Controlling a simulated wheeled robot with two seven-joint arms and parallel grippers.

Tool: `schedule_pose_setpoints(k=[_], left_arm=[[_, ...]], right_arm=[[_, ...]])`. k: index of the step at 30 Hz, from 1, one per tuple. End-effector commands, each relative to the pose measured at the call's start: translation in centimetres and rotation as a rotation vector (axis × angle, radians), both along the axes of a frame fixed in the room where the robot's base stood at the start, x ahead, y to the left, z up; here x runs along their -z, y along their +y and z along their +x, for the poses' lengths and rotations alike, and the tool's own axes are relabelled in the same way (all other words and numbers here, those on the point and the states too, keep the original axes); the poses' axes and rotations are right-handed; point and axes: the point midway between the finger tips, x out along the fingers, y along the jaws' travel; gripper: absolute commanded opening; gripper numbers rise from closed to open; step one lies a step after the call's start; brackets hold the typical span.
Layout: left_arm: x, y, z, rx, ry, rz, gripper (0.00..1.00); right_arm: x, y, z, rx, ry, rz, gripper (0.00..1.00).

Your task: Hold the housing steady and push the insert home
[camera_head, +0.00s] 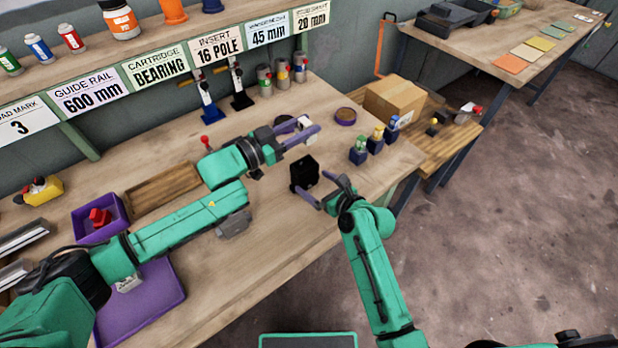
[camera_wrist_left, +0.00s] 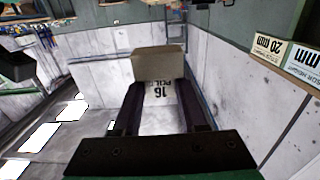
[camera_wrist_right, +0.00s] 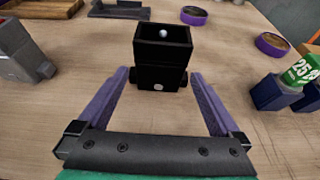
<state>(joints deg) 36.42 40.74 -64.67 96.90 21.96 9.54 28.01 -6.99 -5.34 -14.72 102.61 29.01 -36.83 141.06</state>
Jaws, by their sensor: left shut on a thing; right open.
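The black housing (camera_head: 305,168) stands upright on the bench. In the right wrist view the housing (camera_wrist_right: 160,65) shows an open top with a small pale round spot inside. My right gripper (camera_head: 312,184) is open, with its purple fingertips at either side of the housing's lower part; gaps appear between fingers and housing. My left gripper (camera_head: 300,136) is higher, behind the housing in the head view, and shut on the insert. The insert (camera_wrist_left: 160,66) is a grey-beige block with a white face marked "16 POLE", held between the fingertips; the fingers partly hide it in the head view.
Small blue-based blocks (camera_head: 375,140) stand right of the housing. A purple ring (camera_head: 345,116) and a cardboard box (camera_head: 393,101) lie behind. A purple bin (camera_head: 83,225), wooden tray (camera_head: 160,190) and purple mat or tray (camera_head: 150,300) are left. Bench in front of the housing is clear.

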Motion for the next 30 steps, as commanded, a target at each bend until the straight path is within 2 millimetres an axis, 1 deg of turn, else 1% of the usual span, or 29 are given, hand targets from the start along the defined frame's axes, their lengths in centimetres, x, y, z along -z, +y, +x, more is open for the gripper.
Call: schedule_pose_setpoints(k=[1, 3, 7, 10, 17, 18, 20, 21, 23, 24, 25, 30], left_arm=[[0.0, 0.0, 0.0, 0.0, -0.001, -0.001, 0.0], [0.0, 0.0, 0.0, 0.0, -0.001, -0.001, 0.0], [0.0, 0.0, 0.0, 0.0, -0.001, -0.001, 0.0], [0.0, 0.0, 0.0, 0.0, -0.001, -0.001, 0.0], [0.0, 0.0, 0.0, 0.0, -0.001, -0.001, 0.0], [0.0, 0.0, 0.0, 0.0, -0.001, -0.001, 0.0], [0.0, 0.0, 0.0, 0.0, -0.001, -0.001, 0.0], [0.0, 0.0, 0.0, 0.0, -0.001, -0.001, 0.0], [0.0, 0.0, 0.0, 0.0, -0.001, -0.001, 0.0], [0.0, 0.0, 0.0, 0.0, -0.001, -0.001, 0.0], [0.0, 0.0, 0.0, 0.0, -0.001, -0.001, 0.0], [0.0, 0.0, 0.0, 0.0, -0.001, -0.001, 0.0]], right_arm=[[0.4, 0.7, 1.0, -0.002, -0.001, -0.001, 1.0], [1.0, 1.6, 2.2, -0.002, -0.001, -0.002, 1.0], [1.9, 2.7, 3.7, -0.002, 0.0, -0.002, 1.0], [2.1, 3.0, 4.3, 0.0, -0.001, -0.002, 1.0], [2.3, 3.1, 4.4, 0.0, 0.0, -0.002, 1.0], [2.3, 3.1, 4.4, 0.0, 0.0, -0.002, 0.92], [2.3, 3.1, 4.4, 0.0, 0.0, -0.002, 0.69], [2.3, 3.1, 4.4, 0.0, 0.0, -0.002, 0.54], [2.3, 3.1, 4.4, 0.0, 0.0, -0.002, 0.31], [2.3, 3.1, 4.4, 0.0, 0.0, -0.002, 0.16], [2.3, 3.1, 4.4, 0.0, 0.0, -0.002, 0.06], [2.3, 3.1, 4.4, 0.001, -0.001, -0.003, 0.06]])
